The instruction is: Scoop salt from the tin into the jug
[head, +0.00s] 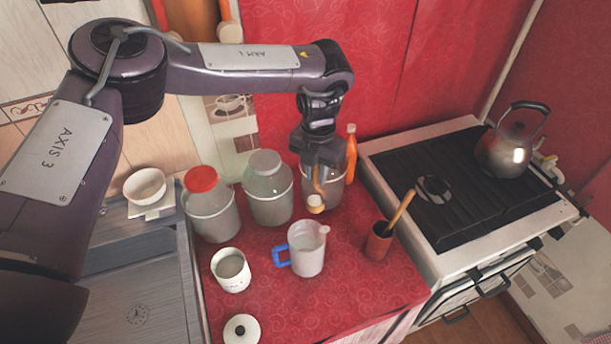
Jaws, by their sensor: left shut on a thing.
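My left gripper (318,166) points down and is shut on a small scoop (316,204) with a yellowish handle. The scoop hangs in front of the rightmost glass jar and just behind and above the jug; something pale shows in its bowl, too small to tell what. The jug (309,262) is whitish with a blue handle on its left and stands upright on the red oilcloth. The white tin (232,280) stands open to the left of the jug, with greyish contents. Its likely lid (242,330), white with a dark knob, lies in front. My right gripper is out of view.
Three glass jars stand along the back: one with a red lid (201,179), one with a grey lid (265,162), one behind my gripper. An orange bottle (351,155) stands beside it. A brown pot (379,243) holds a wooden utensil. Right is a stove (460,190) with a kettle (504,152).

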